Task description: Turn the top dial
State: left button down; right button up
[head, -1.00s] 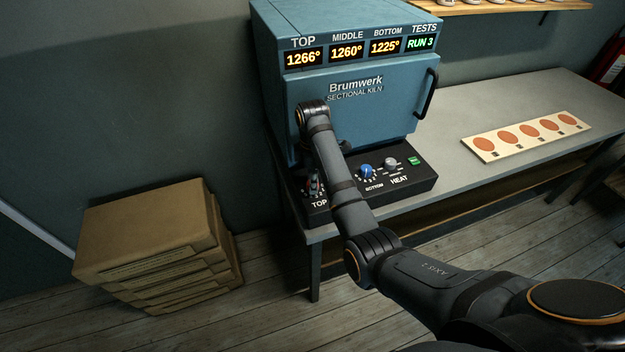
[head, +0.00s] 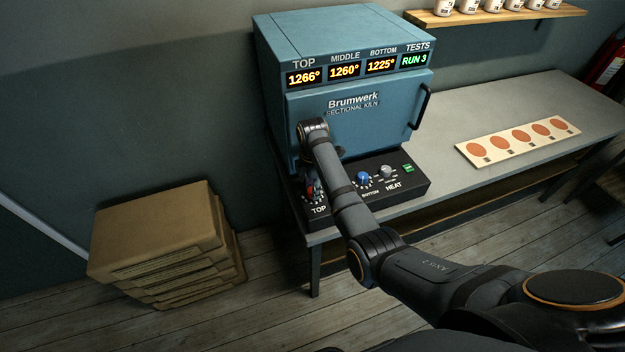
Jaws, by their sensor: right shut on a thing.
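The blue kiln (head: 350,85) stands on a grey bench, with a black control panel (head: 408,184) along its front foot. The top dial (head: 309,190) is at the panel's left end above the label TOP, and only a bit of red shows there. My right gripper (head: 313,187) points down over this dial and is shut on it; its fingers are small and partly hidden by my arm. My left gripper is not in view.
On the panel are a blue bottom dial (head: 363,178), a grey HEAT knob (head: 387,171) and a green button (head: 408,168). A board with orange discs (head: 518,142) lies on the bench at right. Stacked cardboard boxes (head: 160,240) stand on the floor at left.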

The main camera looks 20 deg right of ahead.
jog(key=shift+n+p, duration=0.85)
jog(key=shift+n, duration=0.05)
jog(key=o, duration=1.2)
jog(key=shift+c, duration=0.2)
notch_tip(320, 180, up, 12)
jog(key=shift+f, duration=0.1)
